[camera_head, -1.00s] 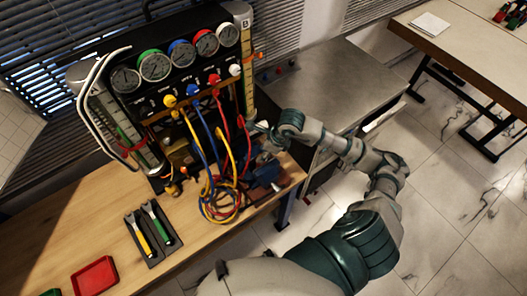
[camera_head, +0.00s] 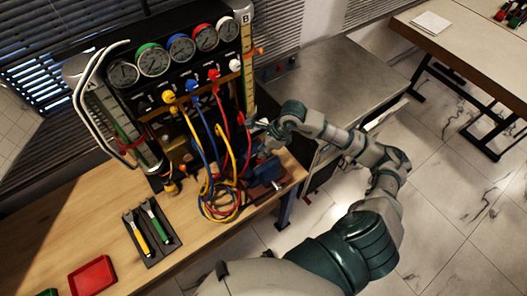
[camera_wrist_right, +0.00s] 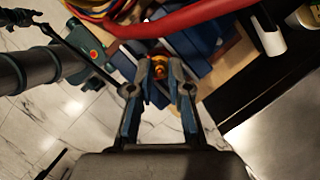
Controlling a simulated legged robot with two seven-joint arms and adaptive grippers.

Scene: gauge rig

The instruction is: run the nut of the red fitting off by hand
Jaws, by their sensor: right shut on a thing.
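My right gripper (camera_wrist_right: 160,76) has its two fingers closed around a small brass-orange nut (camera_wrist_right: 160,66) in the right wrist view. The red hose (camera_wrist_right: 190,19) crosses just beyond the fingertips. In the head view the right gripper (camera_head: 264,134) is at the right end of the rig, beside the blue vise-like block (camera_head: 264,168). The nut is too small and hidden to make out there. The red hose (camera_head: 221,118) hangs from the red fitting (camera_head: 214,77) on the panel. My left gripper is not in view.
Yellow and blue hoses (camera_head: 207,160) hang coiled left of the gripper. Gauges (camera_head: 181,48) line the panel top. A tool tray (camera_head: 150,235) and red tray (camera_head: 92,276) lie on the wooden bench (camera_head: 60,225). A metal cabinet top (camera_head: 325,85) stands behind my right arm.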

